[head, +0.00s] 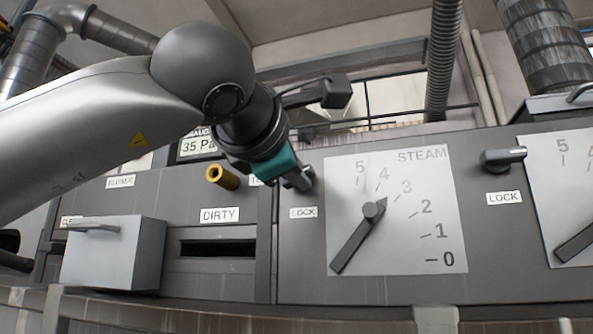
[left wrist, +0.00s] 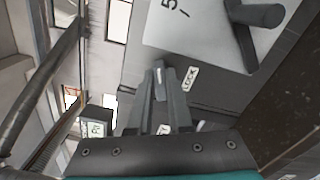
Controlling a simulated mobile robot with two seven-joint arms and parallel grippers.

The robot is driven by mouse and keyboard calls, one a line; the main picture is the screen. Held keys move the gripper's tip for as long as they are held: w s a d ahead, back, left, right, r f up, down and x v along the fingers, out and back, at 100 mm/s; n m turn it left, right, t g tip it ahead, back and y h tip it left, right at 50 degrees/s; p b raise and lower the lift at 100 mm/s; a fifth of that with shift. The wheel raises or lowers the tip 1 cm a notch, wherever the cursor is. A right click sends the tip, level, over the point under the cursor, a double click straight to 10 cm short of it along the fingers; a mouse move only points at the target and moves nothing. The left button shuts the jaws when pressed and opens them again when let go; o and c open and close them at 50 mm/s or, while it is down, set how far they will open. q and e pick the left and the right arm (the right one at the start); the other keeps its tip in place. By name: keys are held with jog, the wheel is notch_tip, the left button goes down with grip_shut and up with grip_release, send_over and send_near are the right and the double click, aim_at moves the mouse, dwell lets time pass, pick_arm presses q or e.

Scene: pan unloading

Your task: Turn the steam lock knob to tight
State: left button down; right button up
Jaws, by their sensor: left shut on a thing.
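The steam lock knob (head: 308,175) is a small grey knob on the dark panel, just above a white LOCK label (head: 303,212) and left of the white STEAM dial plate (head: 440,200). My left gripper (head: 298,180) reaches it from the upper left and is shut on it. The fingers hide most of the knob, so its turn angle cannot be told. In the left wrist view the fingers (left wrist: 160,95) close together beside the LOCK label (left wrist: 189,79). The dark steam lever (head: 355,242) has its long end pointing down and left. My right gripper is not in view.
A second lock knob (head: 502,158) with a horizontal handle is at the right, beside another dial plate (head: 562,180). A yellow-ended cylinder (head: 222,177) sticks out left of my gripper. A grey box (head: 113,255) with a handle juts out at lower left.

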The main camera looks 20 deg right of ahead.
pick_arm(q)
jog(key=m, duration=0.4)
jog(key=shift+f, duration=0.1)
dwell(0.5)
jog(key=c, duration=0.8)
grip_release()
jog(key=shift+c, duration=0.2)
jog(key=shift+s+a, duration=0.1)
jog(key=shift+s, duration=0.05)
jog(key=b+v, duration=0.3)
jog(key=v, duration=1.2)
